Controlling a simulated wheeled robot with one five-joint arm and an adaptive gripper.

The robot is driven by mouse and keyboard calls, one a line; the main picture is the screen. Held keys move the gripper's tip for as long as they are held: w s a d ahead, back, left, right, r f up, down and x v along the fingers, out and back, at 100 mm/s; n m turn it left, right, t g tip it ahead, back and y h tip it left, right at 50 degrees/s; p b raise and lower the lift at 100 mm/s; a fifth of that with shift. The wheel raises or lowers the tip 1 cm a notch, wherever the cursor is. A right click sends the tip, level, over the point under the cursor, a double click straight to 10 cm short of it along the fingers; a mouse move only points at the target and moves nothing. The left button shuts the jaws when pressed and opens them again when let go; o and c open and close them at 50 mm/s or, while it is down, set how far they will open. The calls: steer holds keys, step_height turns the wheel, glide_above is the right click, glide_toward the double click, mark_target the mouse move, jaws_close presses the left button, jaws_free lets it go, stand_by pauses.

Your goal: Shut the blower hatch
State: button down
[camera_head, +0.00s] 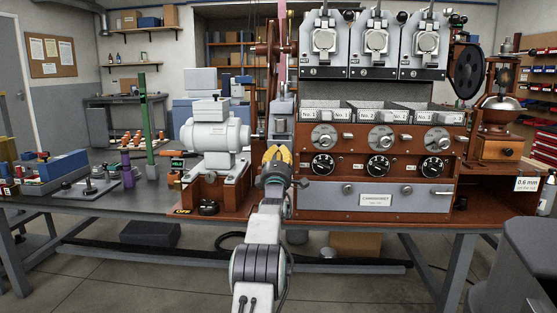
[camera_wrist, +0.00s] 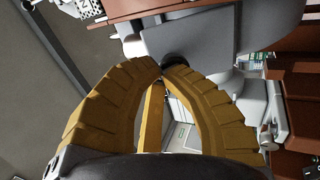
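My gripper (camera_head: 277,151) is in front of the roaster's left end, between the white motor housing and the wooden cabinet. A round black knob (camera_wrist: 176,60) is right at the tips. I cannot tell whether the fingers hold it or only sit against it. Behind the knob is a flat grey panel (camera_wrist: 195,38), possibly the blower hatch. In the head view a grey box-like part (camera_head: 282,130) stands just above the gripper. How far the hatch is open cannot be made out.
The white motor housing (camera_head: 213,137) stands close to the left of my gripper. The wooden roaster cabinet (camera_head: 378,150) with dials and drawers is close to the right. A black round knob (camera_head: 208,208) is low at the front left. The floor in front is free.

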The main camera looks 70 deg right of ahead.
mark_target(280, 141)
steer(key=shift+w+d+r+y+p, duration=0.1)
steer(key=shift+d+r+y+p, duration=0.1)
steer(key=shift+r+p, duration=0.35)
steer(key=shift+d+r+y+p, duration=0.2)
steer(key=shift+r+p, duration=0.2)
steer(key=shift+p, duration=0.2)
steer(key=r+y+p, duration=0.1)
steer(key=p, duration=0.2)
steer(key=d+g+y+p, duration=0.1)
steer(key=p, duration=0.3)
steer(key=shift+w+d+r+y+p, duration=0.2)
steer(key=shift+d+r+y+p, duration=0.1)
steer(key=shift+r, duration=0.1)
steer(key=y+p, duration=0.1)
steer(key=p, duration=0.1)
steer(key=shift+w+d+p, duration=0.1)
steer(key=shift+d+p, duration=0.25)
steer(key=shift+p, duration=0.05)
steer(key=shift+w+d+f, duration=0.1)
steer(key=shift+d, duration=0.35)
steer(key=shift+w+d, duration=0.1)
steer(key=shift+d, duration=0.05)
